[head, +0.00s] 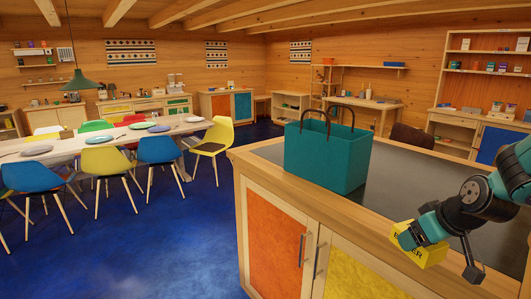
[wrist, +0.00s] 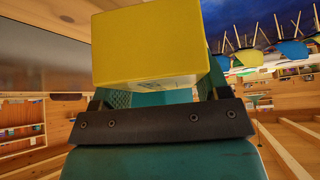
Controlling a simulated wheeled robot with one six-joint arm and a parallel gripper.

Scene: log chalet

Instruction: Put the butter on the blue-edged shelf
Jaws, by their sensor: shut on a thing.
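The butter, a yellow box (head: 430,256) with dark lettering, is in my gripper (head: 424,243) at the lower right of the head view, over the near edge of the island counter. In the wrist view the butter (wrist: 150,45) fills the top middle, between the teal fingers of my gripper (wrist: 158,98), which is shut on it. A wall shelf (head: 372,67) at the back right has a small blue patch at its right part. I cannot tell whether its edge is blue.
A teal bag (head: 328,155) with dark handles stands on the island's dark countertop (head: 410,185). A tall shelf unit (head: 485,75) with small goods is at the far right. A long table (head: 110,138) with coloured chairs stands left. The blue floor (head: 190,220) between is clear.

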